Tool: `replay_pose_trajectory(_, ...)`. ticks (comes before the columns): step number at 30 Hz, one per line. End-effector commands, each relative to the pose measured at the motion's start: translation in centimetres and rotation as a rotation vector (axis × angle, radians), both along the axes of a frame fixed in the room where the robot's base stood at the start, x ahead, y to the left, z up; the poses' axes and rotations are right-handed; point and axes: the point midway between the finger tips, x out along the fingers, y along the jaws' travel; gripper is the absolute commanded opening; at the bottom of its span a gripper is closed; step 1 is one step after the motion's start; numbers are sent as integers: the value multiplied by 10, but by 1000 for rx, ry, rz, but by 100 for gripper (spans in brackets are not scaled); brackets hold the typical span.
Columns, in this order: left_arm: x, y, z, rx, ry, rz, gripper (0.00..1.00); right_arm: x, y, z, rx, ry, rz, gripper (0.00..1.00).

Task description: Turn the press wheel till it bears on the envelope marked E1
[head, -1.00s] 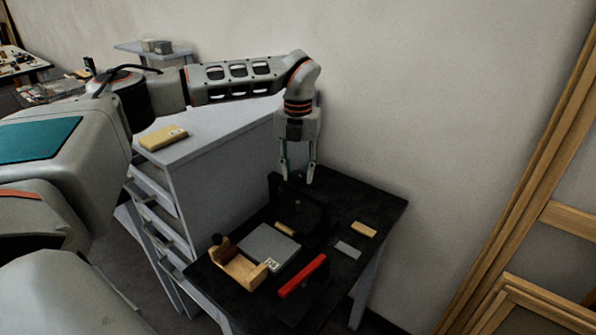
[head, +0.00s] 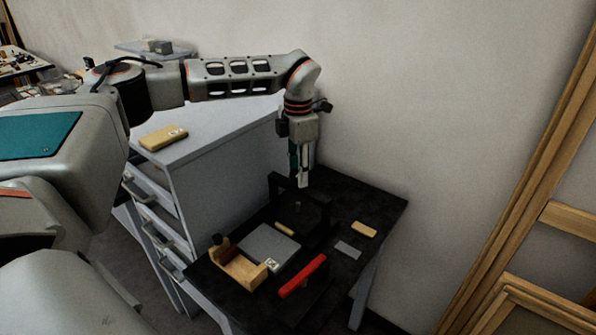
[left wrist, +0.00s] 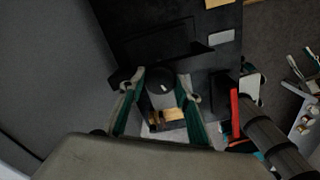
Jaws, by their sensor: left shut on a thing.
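The black press (head: 318,212) stands on the dark table below my left arm. My left gripper (head: 303,184) points straight down at its top. In the left wrist view, a round black press wheel (left wrist: 160,85) with a small white mark sits between the fingers of this gripper (left wrist: 158,92), which is shut on it. In the head view the wheel is hidden by the fingers and frame. A grey plate (head: 268,243) lies in front of the press, with a small pale marked piece (head: 273,265) at its near corner. I cannot read E1 anywhere.
A wooden holder (head: 240,270) and a red bar (head: 302,276) are at the table's near side. A wooden block (head: 363,229) and small grey plate (head: 347,249) lie right of the press. A yellow packet (head: 163,138) rests on the grey drawer cabinet (head: 205,138).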

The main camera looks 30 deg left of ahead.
Motion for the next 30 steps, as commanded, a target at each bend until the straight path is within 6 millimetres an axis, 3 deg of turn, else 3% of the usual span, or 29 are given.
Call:
replay_pose_trajectory(12,0,0,0,1,-1,-201,11,0,3,0,8,-1,-5,40)
replay_pose_trajectory(29,0,0,0,0,0,-230,11,1,4,1,11,-1,-7,40)
replay_pose_trajectory(30,0,0,0,0,0,-230,38,1,4,1,11,-1,-7,40)
